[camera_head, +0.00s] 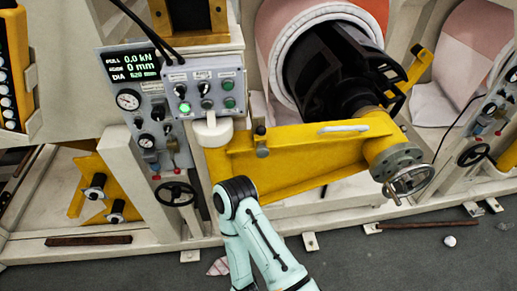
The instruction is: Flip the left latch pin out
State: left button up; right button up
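A pin-like part with a dark knob (261,131) stands at the left part of the yellow swing arm (300,155). Two metal fittings with dark ends, an upper one (95,187) and a lower one (117,211), sit on a yellow bracket at the far left. I cannot tell which of these is the left latch pin. A pale teal arm of mine rises from the bottom edge, its bent joint just below the yellow arm's left part. It hides a little of the machine base. Neither gripper shows.
A control box (205,88) and a gauge panel (147,105) with a black handwheel (176,194) stand left of the yellow arm. A dark core with a large roll (290,30) is behind it. Another handwheel (409,180) is at its right end. Rusty bars (88,240) lie low down.

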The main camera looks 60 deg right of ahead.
aim_at(263, 151)
jog(key=z, duration=2.05)
